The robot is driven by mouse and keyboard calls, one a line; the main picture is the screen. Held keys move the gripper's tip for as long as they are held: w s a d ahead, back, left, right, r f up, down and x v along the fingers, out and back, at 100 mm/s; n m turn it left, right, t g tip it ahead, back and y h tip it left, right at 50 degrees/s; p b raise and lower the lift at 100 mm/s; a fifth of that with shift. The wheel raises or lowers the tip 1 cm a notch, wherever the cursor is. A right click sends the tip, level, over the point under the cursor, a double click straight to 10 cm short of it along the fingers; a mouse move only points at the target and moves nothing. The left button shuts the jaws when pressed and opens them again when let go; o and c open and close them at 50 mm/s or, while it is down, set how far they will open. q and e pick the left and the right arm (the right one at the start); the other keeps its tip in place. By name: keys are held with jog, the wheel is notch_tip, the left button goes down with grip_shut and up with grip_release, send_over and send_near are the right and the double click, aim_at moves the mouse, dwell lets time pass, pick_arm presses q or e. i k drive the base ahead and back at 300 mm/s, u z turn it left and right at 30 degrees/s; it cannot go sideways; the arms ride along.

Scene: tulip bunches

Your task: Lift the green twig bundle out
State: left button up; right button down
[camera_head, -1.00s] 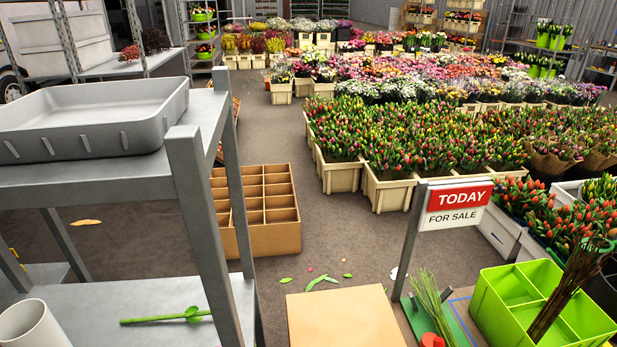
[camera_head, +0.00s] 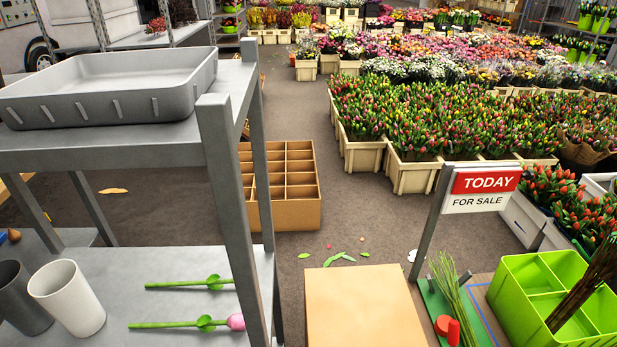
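The green twig bundle (camera_head: 455,292) shows at the lower right as a sheaf of thin green stems, over a green board (camera_head: 433,305) and left of a bright green divided crate (camera_head: 505,300). I cannot tell whether it stands tilted or lies flat, and its lower end is near the bottom edge of the view. A darker brown twig bundle (camera_head: 585,290) leans in the green crate. Neither of my grippers is in view.
A red object (camera_head: 447,328) sits beside the green bundle. A TODAY FOR SALE sign (camera_head: 482,190) on a grey post stands behind it. A cardboard box (camera_head: 362,308) is to the left. A grey shelf (camera_head: 185,265) holds two cups and two cut stems.

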aim_at(467, 333)
jog(key=z, duration=1.25)
